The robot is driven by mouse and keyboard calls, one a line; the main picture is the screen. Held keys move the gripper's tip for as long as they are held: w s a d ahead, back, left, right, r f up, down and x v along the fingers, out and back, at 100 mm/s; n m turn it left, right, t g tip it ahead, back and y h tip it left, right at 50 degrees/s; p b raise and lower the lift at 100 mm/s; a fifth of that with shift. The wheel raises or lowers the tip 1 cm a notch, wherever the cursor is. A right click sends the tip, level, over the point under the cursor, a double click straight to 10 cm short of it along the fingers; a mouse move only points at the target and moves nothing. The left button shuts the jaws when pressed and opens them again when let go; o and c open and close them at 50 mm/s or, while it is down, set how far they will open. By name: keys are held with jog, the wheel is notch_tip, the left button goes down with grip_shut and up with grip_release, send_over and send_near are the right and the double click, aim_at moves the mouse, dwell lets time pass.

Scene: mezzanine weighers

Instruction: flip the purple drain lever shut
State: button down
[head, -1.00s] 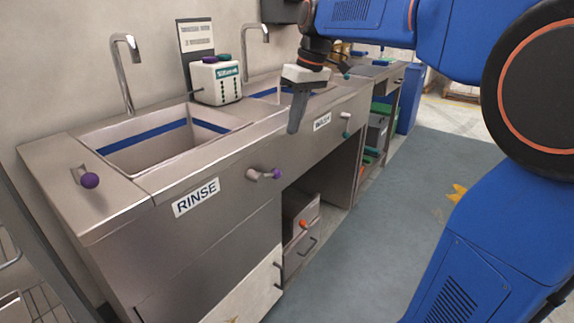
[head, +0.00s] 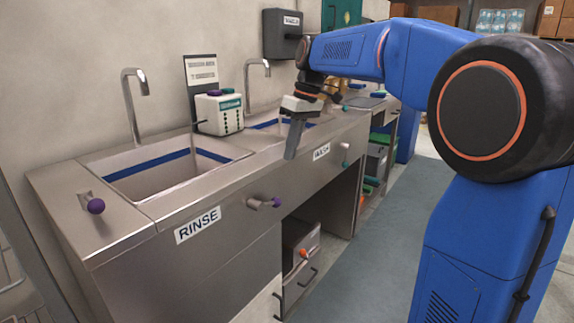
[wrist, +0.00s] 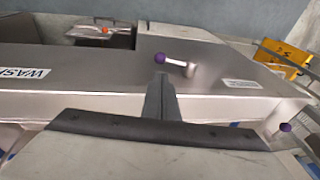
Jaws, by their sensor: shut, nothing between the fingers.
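A lever with a purple knob (head: 276,202) sticks out sideways to the right from its pivot on the sink's front face, near the RINSE label (head: 198,228). It also shows in the wrist view, its purple knob (wrist: 160,58) just beyond my fingertips. A second purple-knobbed lever (head: 95,206) stands on the counter top at the left; its knob also shows in the wrist view (wrist: 286,127). My gripper (head: 291,156) is shut and empty, pointing down by the counter's front edge, above and right of the front lever. In the wrist view my fingers (wrist: 161,76) appear apart from the knob, but depth is unclear.
The rinse basin (head: 115,180) and a second basin lie behind the front edge. A white dispenser box (head: 219,113) stands between the taps. A teal-knobbed lever (head: 345,147) is beside the WASH label (head: 321,152). A drawer unit with an orange knob (head: 304,253) sits below.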

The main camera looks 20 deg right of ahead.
send_near(268, 204)
jog(key=w+f, duration=0.1)
jog(key=f, duration=0.1)
jog(key=w+d+f, duration=0.1)
jog(key=f, duration=0.1)
jog(key=w+d+f, duration=0.1)
jog(key=f, duration=0.1)
jog(key=shift+w+d+f, duration=0.15)
jog(key=shift+w+f, duration=0.1)
jog(key=shift+f, duration=0.05)
